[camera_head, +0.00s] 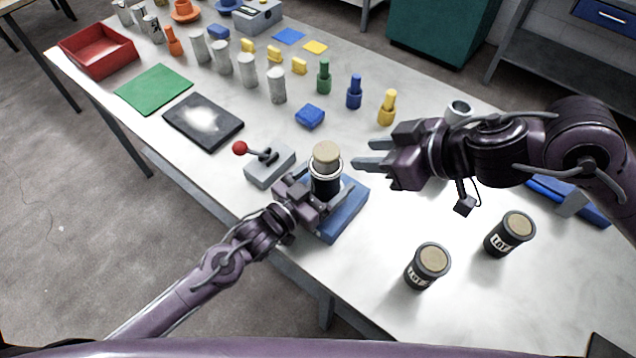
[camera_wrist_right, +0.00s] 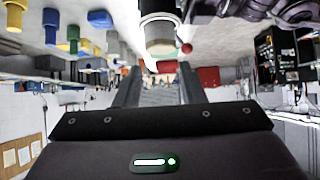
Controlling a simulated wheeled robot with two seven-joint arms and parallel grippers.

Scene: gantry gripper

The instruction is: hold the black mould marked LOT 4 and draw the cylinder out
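A black mould (camera_head: 325,185) with a light rim stands upright over a blue base, and a tan cylinder (camera_head: 326,154) sticks up out of its top. Its marking is not readable. My left gripper (camera_head: 318,197) is closed around the mould's lower side; its fingertips are partly hidden. My right gripper (camera_head: 362,154) is open and empty, just right of the cylinder, its fingers pointing toward it. In the right wrist view the cylinder (camera_wrist_right: 160,46) and mould (camera_wrist_right: 158,8) appear upside down, beyond the spread fingers (camera_wrist_right: 160,92). Nothing is between those fingers.
Two black moulds marked LOT, one nearer (camera_head: 428,268) and one farther right (camera_head: 510,234), stand on the table; their lot numbers are unreadable. A grey box with a red-knobbed lever (camera_head: 268,166) is left of the held mould. A blue block (camera_head: 310,116) lies behind.

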